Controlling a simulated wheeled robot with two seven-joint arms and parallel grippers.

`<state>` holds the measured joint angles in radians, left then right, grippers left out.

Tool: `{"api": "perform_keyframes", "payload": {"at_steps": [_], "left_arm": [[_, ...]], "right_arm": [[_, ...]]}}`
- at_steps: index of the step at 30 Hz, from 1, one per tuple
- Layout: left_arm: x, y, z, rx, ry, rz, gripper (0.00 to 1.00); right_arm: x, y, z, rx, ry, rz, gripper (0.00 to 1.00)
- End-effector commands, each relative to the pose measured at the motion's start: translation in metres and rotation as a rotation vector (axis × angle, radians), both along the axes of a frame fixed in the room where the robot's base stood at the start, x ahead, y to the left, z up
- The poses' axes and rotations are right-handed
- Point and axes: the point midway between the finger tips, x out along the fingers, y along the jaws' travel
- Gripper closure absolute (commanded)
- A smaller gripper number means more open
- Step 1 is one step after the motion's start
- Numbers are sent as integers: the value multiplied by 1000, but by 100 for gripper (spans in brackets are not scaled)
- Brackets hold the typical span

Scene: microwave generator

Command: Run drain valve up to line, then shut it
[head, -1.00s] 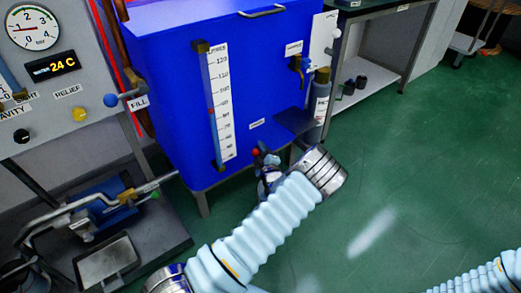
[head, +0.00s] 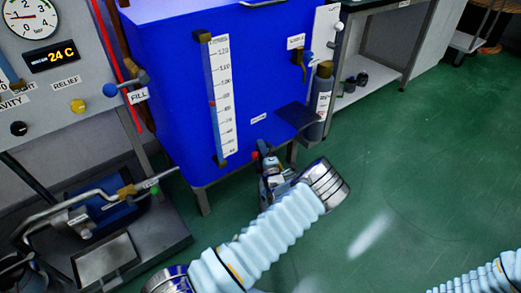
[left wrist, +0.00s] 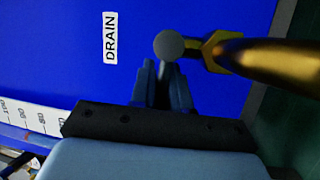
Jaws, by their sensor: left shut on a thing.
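The blue tank (head: 175,75) stands at centre, with a white scale (head: 222,95) and sight tube on its front. A small red mark shows on the tube near the middle of the scale; I cannot make out the liquid level. The DRAIN label (left wrist: 110,38) is on the tank's front. The drain valve's brass body (left wrist: 275,60) and its round grey end show in the left wrist view. My left gripper (head: 268,170) is at the valve, below the label, shut on its handle, which the fingers (left wrist: 163,85) partly hide. My right gripper is out of view.
A SAMPLE valve (head: 299,62) and a grey bottle (head: 319,100) are at the tank's right. The FILL valve (head: 123,84) is on its left. A pump with a bent handle (head: 75,205) stands at lower left. Open green floor lies at right.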

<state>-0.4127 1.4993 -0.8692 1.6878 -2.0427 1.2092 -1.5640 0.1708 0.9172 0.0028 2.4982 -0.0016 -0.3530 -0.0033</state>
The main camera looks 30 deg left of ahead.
Motion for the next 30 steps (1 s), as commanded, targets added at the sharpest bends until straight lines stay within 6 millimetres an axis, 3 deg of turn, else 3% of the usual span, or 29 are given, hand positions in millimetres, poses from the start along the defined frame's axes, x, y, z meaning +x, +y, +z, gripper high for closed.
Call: {"api": "perform_keyframes", "payload": {"at_steps": [20,21,25,30], "left_arm": [[0,-1,-6,-39,-78,-1,100],[0,-1,-6,-39,-78,-1,82],[0,-1,-5,-37,-78,-1,63],[0,-1,-4,-36,-78,0,63]], "right_arm": [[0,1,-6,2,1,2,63],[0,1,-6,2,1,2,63],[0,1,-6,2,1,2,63],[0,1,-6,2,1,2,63]]}}
